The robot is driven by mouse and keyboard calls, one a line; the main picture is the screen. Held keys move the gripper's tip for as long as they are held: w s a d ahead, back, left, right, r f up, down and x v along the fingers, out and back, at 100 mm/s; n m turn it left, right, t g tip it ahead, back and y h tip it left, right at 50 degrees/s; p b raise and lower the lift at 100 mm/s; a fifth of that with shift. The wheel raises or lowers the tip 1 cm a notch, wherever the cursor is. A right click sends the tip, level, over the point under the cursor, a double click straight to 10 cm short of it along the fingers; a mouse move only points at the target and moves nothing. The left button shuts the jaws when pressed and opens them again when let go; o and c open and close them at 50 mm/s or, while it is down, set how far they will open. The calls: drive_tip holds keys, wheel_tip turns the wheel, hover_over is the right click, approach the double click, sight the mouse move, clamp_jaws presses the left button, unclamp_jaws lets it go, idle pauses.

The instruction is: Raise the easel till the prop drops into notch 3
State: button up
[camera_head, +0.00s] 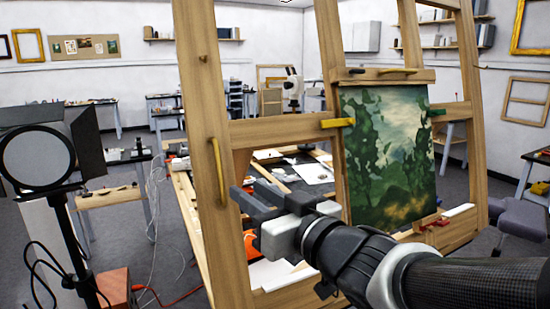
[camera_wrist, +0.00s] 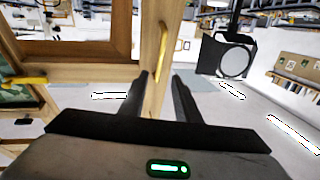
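The large wooden easel (camera_head: 275,131) stands before me and holds a green landscape painting (camera_head: 390,150). A brass handle (camera_head: 217,170) is on its left post; the handle also shows in the wrist view (camera_wrist: 162,48) on the pale post. My gripper (camera_head: 243,186) is just right of that post, below the handle's middle in the head view. In the wrist view my gripper (camera_wrist: 161,76) is open, with the post seen between and beyond its fingers and nothing held. I cannot make out the prop or its notches.
A black studio lamp (camera_head: 36,157) on a stand is at the left, with an orange-red box (camera_head: 113,288) and cables near its foot. Cluttered worktables stand behind the easel. A grey padded stool (camera_head: 522,218) is at the right.

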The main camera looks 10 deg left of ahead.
sight(221, 172)
drive_tip(key=p+x, duration=0.1)
drive_tip(key=x, duration=1.2)
drive_tip(key=shift+w+a, duration=0.2)
clamp_jaws()
